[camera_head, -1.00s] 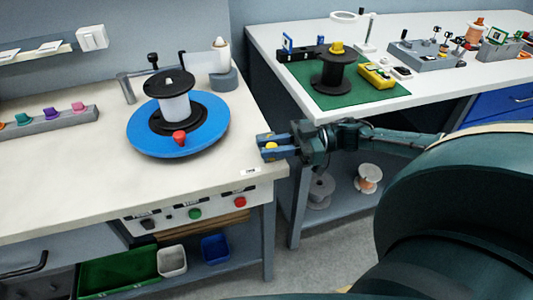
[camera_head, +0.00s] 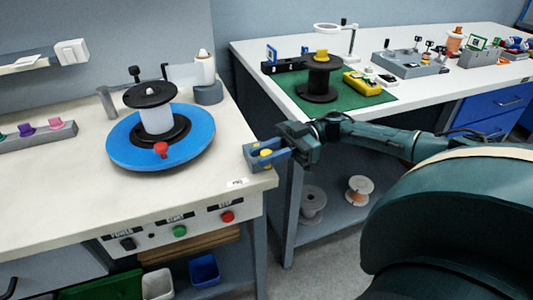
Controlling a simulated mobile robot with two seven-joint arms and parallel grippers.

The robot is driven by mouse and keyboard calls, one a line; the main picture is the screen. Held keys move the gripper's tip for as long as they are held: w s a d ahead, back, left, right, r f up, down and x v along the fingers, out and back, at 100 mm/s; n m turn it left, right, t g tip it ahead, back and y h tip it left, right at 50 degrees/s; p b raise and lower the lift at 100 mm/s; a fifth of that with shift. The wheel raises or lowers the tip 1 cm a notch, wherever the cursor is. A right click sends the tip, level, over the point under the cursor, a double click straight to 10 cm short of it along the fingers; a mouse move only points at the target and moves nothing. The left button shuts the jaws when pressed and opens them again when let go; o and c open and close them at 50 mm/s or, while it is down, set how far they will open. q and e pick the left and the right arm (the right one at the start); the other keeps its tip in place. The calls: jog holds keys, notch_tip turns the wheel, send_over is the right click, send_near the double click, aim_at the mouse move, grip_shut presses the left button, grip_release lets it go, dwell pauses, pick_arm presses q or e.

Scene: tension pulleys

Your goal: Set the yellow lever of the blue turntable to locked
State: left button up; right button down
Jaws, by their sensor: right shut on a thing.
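The blue turntable (camera_head: 196,153) lies on the left workbench, with a black-and-white spool (camera_head: 156,118) standing on it. A red knob (camera_head: 160,149) sits at its front. My right gripper (camera_head: 258,156) is at the bench's right edge, to the right of the turntable and apart from its disc. It is shut on the yellow lever (camera_head: 266,153), of which only small yellow parts show between and beside the fingers. The lever's base and exact angle are hidden. My left gripper is not in view.
The bench front carries a green button (camera_head: 180,231) and a red button (camera_head: 227,216). The right table (camera_head: 410,96) holds a green mat (camera_head: 350,103) with a black spool (camera_head: 320,78).

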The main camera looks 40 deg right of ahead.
jog(key=c, duration=1.3)
grip_release()
jog(key=shift+o, duration=0.2)
pick_arm(q)
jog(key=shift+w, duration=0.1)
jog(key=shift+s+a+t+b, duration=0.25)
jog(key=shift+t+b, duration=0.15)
jog(key=shift+b, duration=0.3)
pick_arm(e)
jog(key=s+d, duration=0.1)
jog(key=d, duration=0.6)
jog(key=shift+d, duration=0.3)
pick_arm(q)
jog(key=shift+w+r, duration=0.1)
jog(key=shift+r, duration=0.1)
pick_arm(e)
jog(key=shift+r, duration=0.15)
